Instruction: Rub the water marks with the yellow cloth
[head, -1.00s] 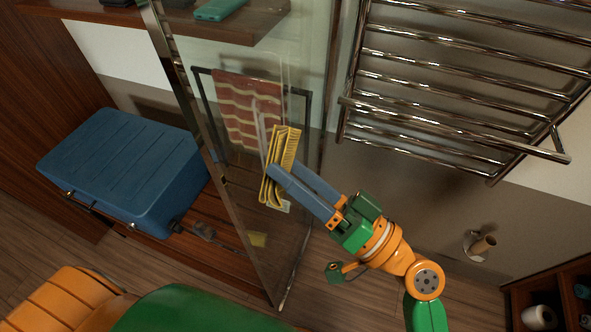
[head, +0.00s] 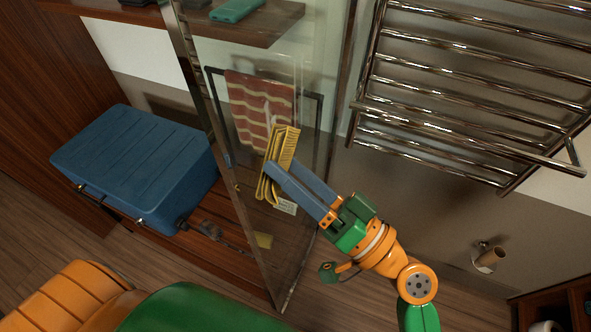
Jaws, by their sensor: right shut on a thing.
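The yellow cloth (head: 279,148) is folded, with a ribbed or striped face and a pale tag at its lower end. My right gripper (head: 273,172) is shut on it and holds it at the glass panel (head: 232,100); whether the cloth touches the glass I cannot tell. Faint whitish outlines (head: 298,75) show on the glass above the cloth; they may be the water marks or their edges. Part of the glass behind the cloth and fingers is hidden. My left gripper is not in view.
A chrome towel rail (head: 470,95) stands close on the right. A blue suitcase (head: 137,160) lies on a wooden bench at the left. A red striped towel (head: 260,108) hangs behind the glass. A wooden shelf (head: 180,20) is above. A roll holder (head: 489,257) is at lower right.

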